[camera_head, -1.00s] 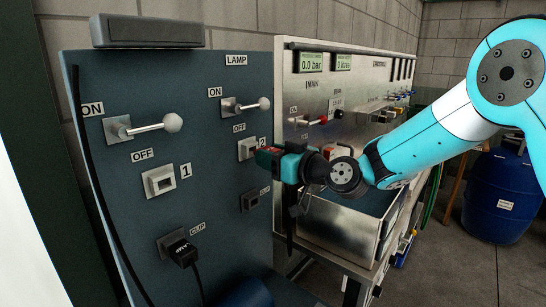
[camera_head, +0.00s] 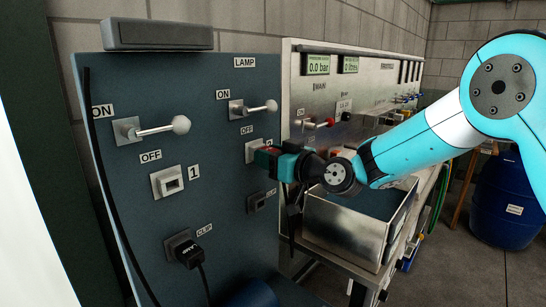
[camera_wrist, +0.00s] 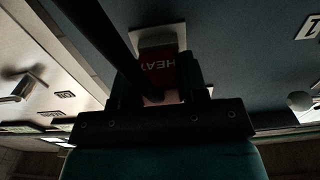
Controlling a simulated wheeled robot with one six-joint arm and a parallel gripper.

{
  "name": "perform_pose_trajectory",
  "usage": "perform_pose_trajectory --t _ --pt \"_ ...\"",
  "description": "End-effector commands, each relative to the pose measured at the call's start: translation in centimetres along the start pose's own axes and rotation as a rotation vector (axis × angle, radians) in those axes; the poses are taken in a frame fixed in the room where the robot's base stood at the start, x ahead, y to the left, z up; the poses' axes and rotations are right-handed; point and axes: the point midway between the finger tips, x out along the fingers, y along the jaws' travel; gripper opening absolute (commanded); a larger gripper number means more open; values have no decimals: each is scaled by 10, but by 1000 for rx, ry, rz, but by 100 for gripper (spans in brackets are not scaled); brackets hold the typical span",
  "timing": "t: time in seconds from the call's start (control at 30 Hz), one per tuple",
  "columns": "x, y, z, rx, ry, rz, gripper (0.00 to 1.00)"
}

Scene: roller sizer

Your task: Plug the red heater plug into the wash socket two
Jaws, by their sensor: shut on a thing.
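My gripper (camera_head: 277,161) is shut on the red heater plug (camera_head: 266,156), whose label reads "HEA…" in the wrist view (camera_wrist: 160,66). The gripper points left, at the dark panel. The pale plate of wash socket two (camera_head: 249,149) is directly by the plug's front end; its right part and most of the "2" label are hidden. In the wrist view the plug overlaps the socket plate (camera_wrist: 158,34). I cannot tell if the plug touches the socket or has entered it. A dark cord runs alongside the gripper in the wrist view.
Socket one (camera_head: 169,181) is empty at the left. A black plug (camera_head: 189,253) sits in the clip below. Two levers (camera_head: 154,130) (camera_head: 256,109) stick out above the sockets. A steel basin (camera_head: 345,232) stands right of the panel; a blue barrel (camera_head: 507,200) is at the far right.

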Motion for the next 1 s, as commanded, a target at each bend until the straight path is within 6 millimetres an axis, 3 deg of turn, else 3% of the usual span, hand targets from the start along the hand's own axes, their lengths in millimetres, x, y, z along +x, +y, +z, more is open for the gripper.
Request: perform_pose_trajectory --t 0.07,0.1,0.23,0.53,0.67,1.0 --pt "2 0 0 0 1 0 2" --pt "2 0 0 0 1 0 42" --pt "2 0 0 0 1 0 70" --pt "0 0 0 0 0 1 70" --pt "-12 1 3 1 0 2 70" --pt "-94 1 6 0 2 6 70"
